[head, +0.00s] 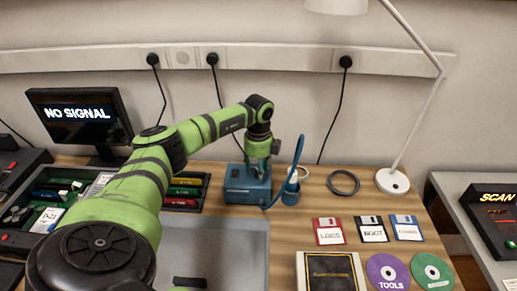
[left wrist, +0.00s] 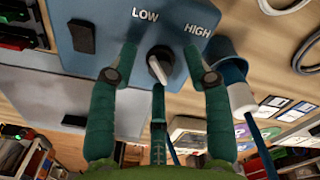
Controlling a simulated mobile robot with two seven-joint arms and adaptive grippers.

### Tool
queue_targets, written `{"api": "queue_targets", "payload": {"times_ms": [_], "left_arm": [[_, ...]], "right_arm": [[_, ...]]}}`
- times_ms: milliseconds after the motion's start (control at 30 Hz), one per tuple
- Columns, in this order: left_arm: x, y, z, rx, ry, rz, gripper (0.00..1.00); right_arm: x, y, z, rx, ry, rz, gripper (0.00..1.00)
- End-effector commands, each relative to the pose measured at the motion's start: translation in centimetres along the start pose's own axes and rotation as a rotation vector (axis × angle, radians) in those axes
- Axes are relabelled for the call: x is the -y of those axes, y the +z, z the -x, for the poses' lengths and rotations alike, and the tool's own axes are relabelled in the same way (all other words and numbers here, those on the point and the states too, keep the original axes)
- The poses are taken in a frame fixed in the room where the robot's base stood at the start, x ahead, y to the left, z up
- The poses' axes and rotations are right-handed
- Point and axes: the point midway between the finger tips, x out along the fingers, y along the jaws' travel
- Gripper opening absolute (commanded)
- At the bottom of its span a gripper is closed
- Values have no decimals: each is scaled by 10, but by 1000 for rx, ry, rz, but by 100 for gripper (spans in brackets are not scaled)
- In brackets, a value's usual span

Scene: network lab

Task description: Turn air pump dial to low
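The blue air pump (head: 247,184) stands on the wooden bench in the head view, with my left gripper (head: 260,150) over its top. In the left wrist view the pump's blue face (left wrist: 105,50) carries the words LOW, on the left, and HIGH, on the right. The dial (left wrist: 158,64) is a dark knob with a pale pointer bar, below and between these words. My left gripper (left wrist: 161,77) is open, its green fingers spread to either side of the dial with a visible gap. Contact cannot be made out. The dial is hidden in the head view. My right gripper is not in view.
A blue tube and blue-and-white bottle (head: 291,190) stand just right of the pump. A grey tray (head: 240,240) lies in front. A tool case with coloured items (head: 185,190) is left. Floppy disks (head: 328,231) and discs (head: 388,272) lie right. A lamp (head: 392,181) stands behind.

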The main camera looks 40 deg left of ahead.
Motion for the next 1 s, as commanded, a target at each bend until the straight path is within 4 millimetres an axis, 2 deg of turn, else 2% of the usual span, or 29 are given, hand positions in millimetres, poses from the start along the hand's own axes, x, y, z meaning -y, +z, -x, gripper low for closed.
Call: {"api": "queue_targets", "payload": {"times_ms": [167, 267, 700, 833, 1000], "left_arm": [[1, 0, 3, 0, -2, -1, 50], [1, 1, 13, 1, -4, 0, 50], [1, 0, 100, 0, -4, 0, 50], [1, 0, 114, 0, -3, 0, 50], [0, 0, 120, 0, 0, 0, 50]], "right_arm": [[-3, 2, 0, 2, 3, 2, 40], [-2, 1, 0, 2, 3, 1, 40], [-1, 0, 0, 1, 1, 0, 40], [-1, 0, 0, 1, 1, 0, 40], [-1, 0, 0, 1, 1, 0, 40]]}}
